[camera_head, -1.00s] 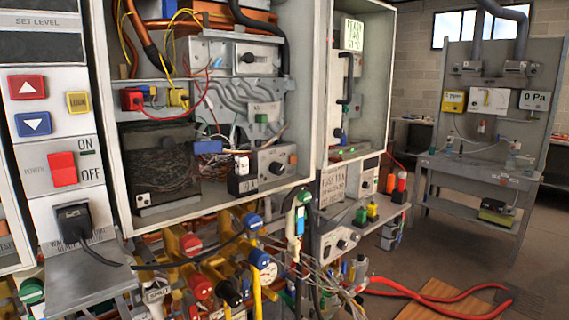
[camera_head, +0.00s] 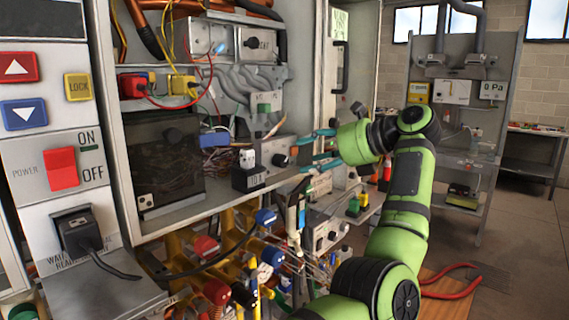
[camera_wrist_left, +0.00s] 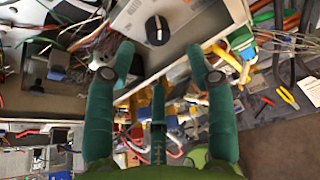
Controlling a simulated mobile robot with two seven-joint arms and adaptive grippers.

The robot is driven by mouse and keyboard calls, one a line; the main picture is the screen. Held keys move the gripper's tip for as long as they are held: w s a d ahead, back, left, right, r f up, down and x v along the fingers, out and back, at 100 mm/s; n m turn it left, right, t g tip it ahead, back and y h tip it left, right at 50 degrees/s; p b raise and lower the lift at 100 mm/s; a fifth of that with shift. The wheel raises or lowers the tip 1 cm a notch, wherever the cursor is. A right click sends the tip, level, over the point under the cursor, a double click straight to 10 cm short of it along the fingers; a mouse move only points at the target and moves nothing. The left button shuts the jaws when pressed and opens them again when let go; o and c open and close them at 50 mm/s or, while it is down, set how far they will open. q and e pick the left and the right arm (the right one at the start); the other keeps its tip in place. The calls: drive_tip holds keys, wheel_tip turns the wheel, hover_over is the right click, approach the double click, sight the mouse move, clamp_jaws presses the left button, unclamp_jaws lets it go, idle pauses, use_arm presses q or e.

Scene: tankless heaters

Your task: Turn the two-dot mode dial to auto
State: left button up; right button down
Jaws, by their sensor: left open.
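A black round dial (camera_head: 283,160) sits on a light grey box (camera_head: 262,157) on the cabinet's bottom shelf. In the left wrist view the dial (camera_wrist_left: 157,29) has a white pointer line and lies just beyond the fingertips. My left gripper (camera_head: 303,154) has teal fingers, spread open on the dial's right side in the head view. In the left wrist view the open gripper (camera_wrist_left: 160,53) is empty, and its fingers appear apart from the dial. My right gripper is not in view.
A black block with a white top (camera_head: 247,170) stands left of the dial's box. Another knob (camera_head: 252,43) is higher in the cabinet. Colored valves and a gauge (camera_head: 263,273) crowd below. A lower panel with knobs (camera_head: 322,241) is under my arm. Open floor lies right.

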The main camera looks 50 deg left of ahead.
sight(285, 162)
use_arm(q)
drive_tip(key=p+x, duration=0.1)
drive_tip(key=x, duration=0.5)
drive_tip(key=shift+s+a+p, duration=0.15)
drive_tip(key=shift+a+p, duration=0.15)
drive_tip(key=shift+a, duration=0.05)
drive_tip(key=c, duration=1.1)
drive_tip(key=shift+f, duration=0.1)
